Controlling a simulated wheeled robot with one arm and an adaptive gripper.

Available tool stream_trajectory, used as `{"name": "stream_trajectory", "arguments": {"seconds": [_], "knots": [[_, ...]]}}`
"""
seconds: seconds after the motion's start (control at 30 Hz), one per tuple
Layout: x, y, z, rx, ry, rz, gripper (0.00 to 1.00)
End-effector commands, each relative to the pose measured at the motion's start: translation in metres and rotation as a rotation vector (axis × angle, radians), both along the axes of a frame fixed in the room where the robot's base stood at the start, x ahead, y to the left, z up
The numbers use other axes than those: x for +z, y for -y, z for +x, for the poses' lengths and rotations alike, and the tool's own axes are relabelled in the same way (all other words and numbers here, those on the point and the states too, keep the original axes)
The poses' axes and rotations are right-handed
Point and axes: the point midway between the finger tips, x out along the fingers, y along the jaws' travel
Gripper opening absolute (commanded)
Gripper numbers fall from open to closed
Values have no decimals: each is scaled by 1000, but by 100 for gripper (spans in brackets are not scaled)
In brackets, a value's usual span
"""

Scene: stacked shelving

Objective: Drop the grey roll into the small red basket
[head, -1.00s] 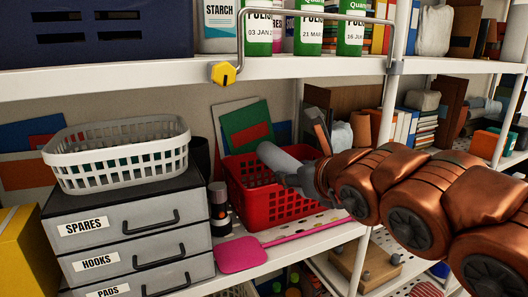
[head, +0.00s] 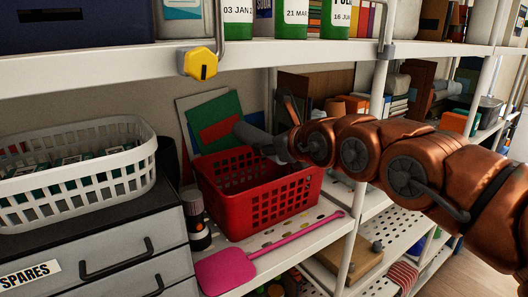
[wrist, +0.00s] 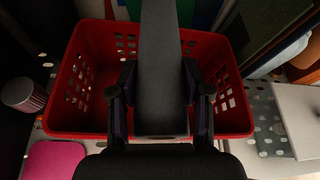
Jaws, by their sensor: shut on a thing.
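The small red basket (head: 262,204) stands upright on the middle shelf, with an open top and perforated walls. My gripper (head: 284,150) reaches over its back right part from the right. It is shut on the grey roll (head: 250,134), which sticks out from the jaws toward the left, at about the height of the basket's rim or above. In the wrist view the roll (wrist: 162,60) lies between both fingers (wrist: 160,88), with the basket (wrist: 80,121) below and around it. The part of the basket directly under the roll is hidden.
A white basket (head: 130,183) sits on a grey drawer unit (head: 110,262) at left. An upper shelf with a yellow knob (head: 201,64) overhangs. Flat coloured boards (head: 215,112) lean behind.

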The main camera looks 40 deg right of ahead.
Motion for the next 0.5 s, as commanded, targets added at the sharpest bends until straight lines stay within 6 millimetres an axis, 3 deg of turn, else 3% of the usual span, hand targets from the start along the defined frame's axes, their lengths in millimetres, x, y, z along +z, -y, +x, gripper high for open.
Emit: {"name": "stream_trajectory", "arguments": {"seconds": [0.2, 0.3, 0.5], "knots": [[0, 10, 6, -1, 1, 1, 11], [-19, 11, 6, -2, 2, -1, 11], [-36, 9, 6, 1, 3, -2, 11]]}}
